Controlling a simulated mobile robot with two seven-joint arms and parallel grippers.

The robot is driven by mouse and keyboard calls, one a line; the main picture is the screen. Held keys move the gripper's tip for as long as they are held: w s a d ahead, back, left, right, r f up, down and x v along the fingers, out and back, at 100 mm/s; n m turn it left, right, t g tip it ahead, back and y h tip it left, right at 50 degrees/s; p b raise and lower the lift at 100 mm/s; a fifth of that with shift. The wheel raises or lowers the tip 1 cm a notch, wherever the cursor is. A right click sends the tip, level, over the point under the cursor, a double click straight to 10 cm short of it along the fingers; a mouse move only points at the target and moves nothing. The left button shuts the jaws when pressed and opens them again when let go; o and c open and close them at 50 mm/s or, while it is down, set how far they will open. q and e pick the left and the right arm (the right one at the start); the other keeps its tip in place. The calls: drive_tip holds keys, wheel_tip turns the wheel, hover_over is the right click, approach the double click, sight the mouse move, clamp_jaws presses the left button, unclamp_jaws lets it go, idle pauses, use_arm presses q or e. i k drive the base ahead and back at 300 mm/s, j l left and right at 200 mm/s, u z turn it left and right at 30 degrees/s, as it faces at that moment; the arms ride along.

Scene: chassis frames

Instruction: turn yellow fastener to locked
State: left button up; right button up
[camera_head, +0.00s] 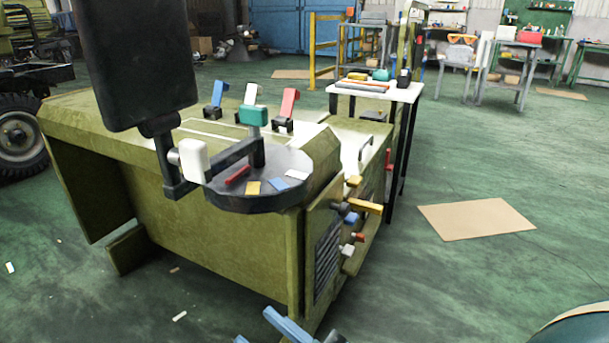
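The olive-green chassis frame (215,235) fills the left and middle of the view. On its right-hand side panel a yellow fastener (368,206) sticks out as a bar pointing right. A smaller yellow piece (353,181) sits just above it. I cannot tell whether the fastener is locked. A blue piece (350,218), a red one (358,237) and a white one (347,250) sit below. What seems to be my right gripper (262,331), with blue finger parts, is cut off at the bottom edge, below and left of the fastener. Its opening is unclear. My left gripper is not visible.
A dark disc (225,202) with coloured tags sits on the frame's near corner. Blue (216,93) and red (289,102) levers stand on top. A tall black slab (138,60) rises at left. A cardboard sheet (477,219) lies on open floor at right.

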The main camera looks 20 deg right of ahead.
sight(354, 181)
drive_tip(key=l+u, duration=0.75)
drive_tip(key=l, duration=0.25)
drive_tip(key=l+u, duration=0.2)
drive_tip(key=l, duration=0.35)
drive_tip(key=k+l+u, duration=0.2)
drive_tip(key=l, duration=0.75)
drive_tip(key=k+l, duration=0.15)
drive_tip(key=l, duration=0.25)
drive_tip(key=l+u, duration=0.1)
drive_tip(key=l, duration=0.35)
drive_tip(key=k+l, duration=0.15)
drive_tip(key=l, duration=0.3)
drive_tip(key=k+l, duration=0.1)
drive_tip(key=l, duration=0.3)
drive_tip(key=k+l+u, duration=0.1)
drive_tip(key=l, duration=0.35)
